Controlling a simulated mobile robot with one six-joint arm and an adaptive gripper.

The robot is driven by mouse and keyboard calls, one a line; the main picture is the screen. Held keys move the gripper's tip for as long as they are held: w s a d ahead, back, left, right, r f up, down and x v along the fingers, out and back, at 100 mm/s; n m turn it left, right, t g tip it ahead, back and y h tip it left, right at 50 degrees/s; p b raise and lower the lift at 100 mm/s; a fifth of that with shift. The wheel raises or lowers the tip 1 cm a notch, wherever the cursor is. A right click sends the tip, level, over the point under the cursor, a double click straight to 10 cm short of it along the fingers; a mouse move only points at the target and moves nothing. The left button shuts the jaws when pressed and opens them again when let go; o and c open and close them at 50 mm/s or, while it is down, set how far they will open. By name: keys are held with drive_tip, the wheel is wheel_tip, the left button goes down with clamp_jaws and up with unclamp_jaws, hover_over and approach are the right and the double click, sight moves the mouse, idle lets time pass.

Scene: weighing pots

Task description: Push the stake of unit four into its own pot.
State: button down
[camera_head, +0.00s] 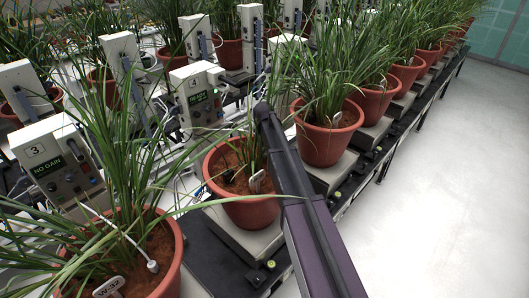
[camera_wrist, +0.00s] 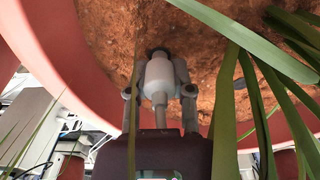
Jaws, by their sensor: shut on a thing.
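Unit four (camera_head: 198,92) is a pale box marked 4 with a small lit green screen that I cannot read surely. Its pot (camera_head: 240,212) is terracotta, with brown soil and thin green leaves, and stands in front of it. In the wrist view the pot's soil (camera_wrist: 105,35) fills the upper middle. My gripper (camera_wrist: 159,95) is shut on the stake (camera_wrist: 159,75), a white-grey cylinder between the two fingers. The stake's far, dark end meets the soil; how deep it sits cannot be told. In the head view my arm hides the gripper and stake.
A white tag (camera_head: 257,182) stands in unit four's pot. Unit three (camera_head: 60,165) reads NO GAIN, with its leafy pot (camera_head: 165,285) at front left. More pots (camera_head: 325,145) line the bench to the right. Long leaves (camera_wrist: 235,85) cross the wrist view. The floor (camera_head: 440,190) at right is clear.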

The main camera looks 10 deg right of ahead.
drive_tip(key=shift+c, duration=2.1)
unclamp_jaws()
drive_tip(key=shift+r, duration=0.15)
wheel_tip(320, 180, up, 13)
drive_tip(key=p, duration=1.3)
drive_tip(key=shift+s, duration=0.15)
drive_tip(key=s+f+m+b, duration=0.2)
drive_tip(key=s+m, duration=0.5)
drive_tip(key=s, duration=2.2)
drive_tip(key=shift+d+f, duration=0.2)
drive_tip(key=shift+d, duration=0.05)
